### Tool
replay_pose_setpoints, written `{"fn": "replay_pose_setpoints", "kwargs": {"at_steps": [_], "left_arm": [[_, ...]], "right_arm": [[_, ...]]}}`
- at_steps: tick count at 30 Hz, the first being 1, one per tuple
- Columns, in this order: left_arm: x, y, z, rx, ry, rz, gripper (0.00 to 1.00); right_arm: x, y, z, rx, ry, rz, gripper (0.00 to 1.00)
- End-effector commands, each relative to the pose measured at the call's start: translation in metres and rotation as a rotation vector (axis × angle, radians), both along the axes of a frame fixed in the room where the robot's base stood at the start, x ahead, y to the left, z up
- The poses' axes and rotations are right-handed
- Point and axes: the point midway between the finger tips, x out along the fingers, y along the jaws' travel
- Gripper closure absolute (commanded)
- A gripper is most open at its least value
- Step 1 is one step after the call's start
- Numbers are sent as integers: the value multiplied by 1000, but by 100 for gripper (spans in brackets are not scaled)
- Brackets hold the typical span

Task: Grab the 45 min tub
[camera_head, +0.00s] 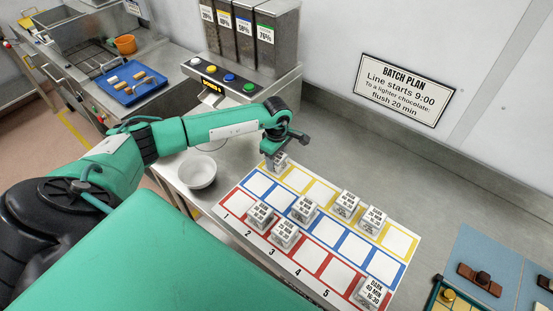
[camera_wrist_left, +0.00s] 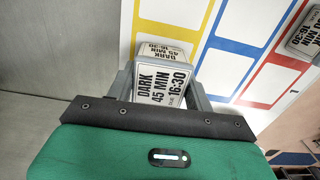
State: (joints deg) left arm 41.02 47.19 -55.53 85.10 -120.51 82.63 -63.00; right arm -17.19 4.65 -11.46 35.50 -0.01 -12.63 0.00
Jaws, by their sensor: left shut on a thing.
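The 45 min tub (camera_wrist_left: 162,84) is a small tub with white labels reading "DARK 45 MIN 16:30" in the left wrist view. In the head view the tub (camera_head: 281,161) is partly hidden by my gripper, at the far left end of the yellow row. My left gripper (camera_head: 275,160) reaches down over it from the left. In the left wrist view its fingers (camera_wrist_left: 160,80) stand on either side of the tub and are shut on it. I cannot tell whether the tub is clear of the board. My right gripper is in neither view.
The white board (camera_head: 232,204) has yellow, blue and red squares. Other labelled tubs stand on it, including one reading "DARK 40 MIN" (camera_head: 371,291). A dispenser (camera_head: 240,75) stands behind. The counter right of the board is partly clear.

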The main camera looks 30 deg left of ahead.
Motion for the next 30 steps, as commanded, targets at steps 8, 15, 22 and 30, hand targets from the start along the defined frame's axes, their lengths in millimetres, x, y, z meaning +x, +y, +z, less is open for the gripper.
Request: {"fn": "replay_pose_setpoints", "kwargs": {"at_steps": [8, 15, 22, 30], "left_arm": [[2, 1, 32, 1, -7, -1, 73], [2, 1, 100, 1, -9, -1, 73], [1, 0, 160, 0, -6, 0, 73], [0, 0, 195, 0, -2, -1, 73]], "right_arm": [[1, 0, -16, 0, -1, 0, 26], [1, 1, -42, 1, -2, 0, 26], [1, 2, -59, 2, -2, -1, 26], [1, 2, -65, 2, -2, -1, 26]]}}
